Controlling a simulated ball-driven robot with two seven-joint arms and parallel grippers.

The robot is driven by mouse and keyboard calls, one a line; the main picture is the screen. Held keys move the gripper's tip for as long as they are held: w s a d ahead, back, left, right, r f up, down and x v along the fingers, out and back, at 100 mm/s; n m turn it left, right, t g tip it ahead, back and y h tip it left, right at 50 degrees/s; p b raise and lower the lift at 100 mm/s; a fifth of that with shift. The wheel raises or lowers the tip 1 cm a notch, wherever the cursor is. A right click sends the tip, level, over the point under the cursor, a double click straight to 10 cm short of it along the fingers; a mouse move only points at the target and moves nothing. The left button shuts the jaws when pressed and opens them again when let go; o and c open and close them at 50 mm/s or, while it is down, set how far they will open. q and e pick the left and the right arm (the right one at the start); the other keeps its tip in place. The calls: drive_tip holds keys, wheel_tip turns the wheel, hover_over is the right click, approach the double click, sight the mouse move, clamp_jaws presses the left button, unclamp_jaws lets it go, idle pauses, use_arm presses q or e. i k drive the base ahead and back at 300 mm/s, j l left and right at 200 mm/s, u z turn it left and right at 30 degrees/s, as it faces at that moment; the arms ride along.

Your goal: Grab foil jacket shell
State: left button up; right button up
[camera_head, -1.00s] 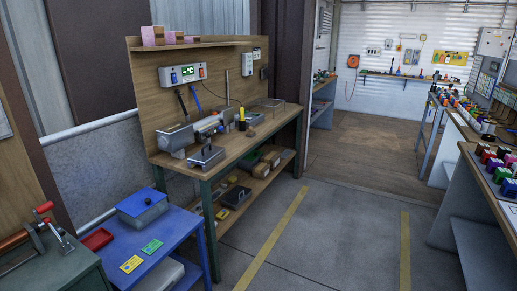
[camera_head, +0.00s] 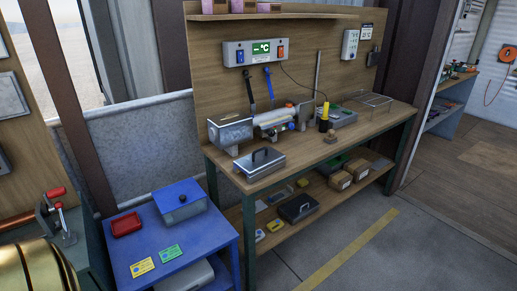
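A silver, foil-like shell (camera_head: 231,132) with a rounded top sits at the left end of the wooden workbench (camera_head: 345,140). It looks like the foil jacket shell, though its far side is hidden. Its right end is beside a pale pipe piece (camera_head: 272,119) with a blue end. A grey metal box with a black handle (camera_head: 259,163) stands in front of it, near the bench edge.
A low blue table (camera_head: 200,235) with a blue lidded box (camera_head: 180,201) and red tray (camera_head: 127,224) stands front left. A yellow-and-black tool (camera_head: 325,117) and wire rack (camera_head: 368,100) are on the workbench. The floor (camera_head: 400,250) at right is clear.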

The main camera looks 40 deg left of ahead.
sight(264, 160)
drive_tip(key=i+u, duration=0.2)
drive_tip(key=i, duration=0.35)
drive_tip(key=i+l+u, duration=0.2)
drive_tip(key=i, duration=0.35)
drive_tip(key=i+l+u, duration=0.2)
drive_tip(key=i, duration=0.35)
drive_tip(key=j, duration=0.1)
